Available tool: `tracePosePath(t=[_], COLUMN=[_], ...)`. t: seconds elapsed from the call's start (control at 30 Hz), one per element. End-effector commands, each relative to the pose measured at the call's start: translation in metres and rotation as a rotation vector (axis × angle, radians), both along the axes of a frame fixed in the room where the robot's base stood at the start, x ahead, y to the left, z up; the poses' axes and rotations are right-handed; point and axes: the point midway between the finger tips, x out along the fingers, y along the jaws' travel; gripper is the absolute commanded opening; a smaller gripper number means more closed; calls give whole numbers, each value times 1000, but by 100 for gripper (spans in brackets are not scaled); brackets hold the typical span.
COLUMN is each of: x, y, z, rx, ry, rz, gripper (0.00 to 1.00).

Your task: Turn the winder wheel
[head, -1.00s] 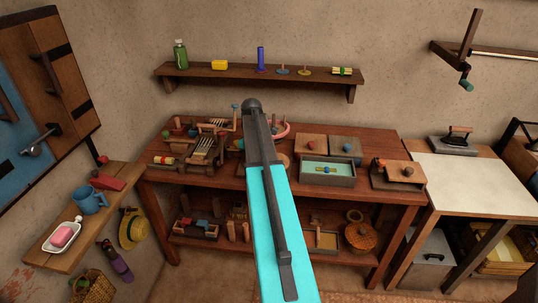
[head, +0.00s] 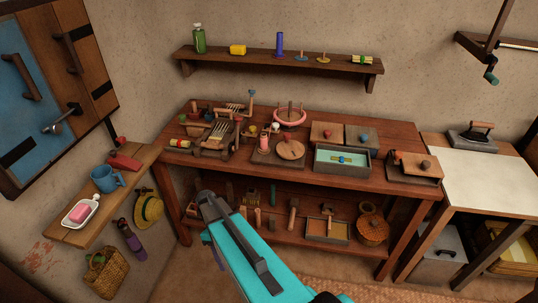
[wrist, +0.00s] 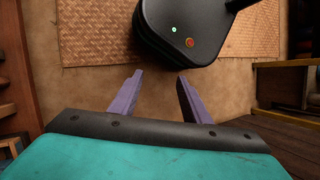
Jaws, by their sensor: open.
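A round wooden wheel (head: 291,149) with a small knob lies flat on a board on the workbench, beside a pink spool (head: 264,140). A pink ring on a stand (head: 289,117) sits just behind it. I cannot tell for sure which of these is the winder wheel. My arm crosses the lower head view, in front of and below the bench top. In the wrist view my gripper (wrist: 158,78) has its two purple fingers apart with nothing between them, over bare floor and away from the bench items. Its fingertips are hidden in the head view.
The workbench (head: 390,192) also bears several wooden devices and a teal tray (head: 325,167). A wall shelf (head: 300,65) hangs above. A side shelf with a blue mug (head: 107,178) stands left, a white-topped table (head: 470,185) right. Woven mats (wrist: 90,40) lie on the floor.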

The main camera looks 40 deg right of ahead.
Motion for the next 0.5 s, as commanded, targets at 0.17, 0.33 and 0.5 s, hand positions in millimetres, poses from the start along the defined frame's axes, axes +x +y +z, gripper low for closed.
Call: tracePosePath(t=[0.17,0.33,0.5], x=[-48,-94,-142], y=[42,72,96], z=[-34,-61,-82], rx=[-25,-66,-122], ry=[48,82,103], rz=[10,-2,-37], gripper=[43,43,43])
